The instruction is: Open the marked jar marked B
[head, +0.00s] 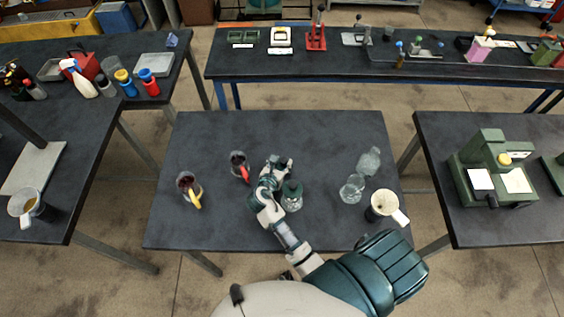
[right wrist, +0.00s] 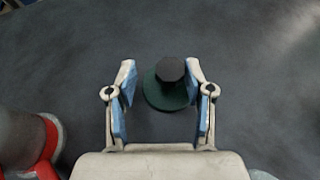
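My right gripper (head: 279,165) shows just up and left of the jar in the head view. In the right wrist view the right gripper (right wrist: 160,80) is open. The round green lid (right wrist: 159,96) with its black knob (right wrist: 170,69) shows between the fingers, nearer the right finger. I see no grip on the knob. My left gripper is not in view.
On the middle table (head: 330,130), two vessels with dark contents stand left, one with a red handle (head: 244,173), one with a yellow handle (head: 195,199). Clear glassware (head: 369,161) and a white cup (head: 385,205) stand right. The back of the table is clear.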

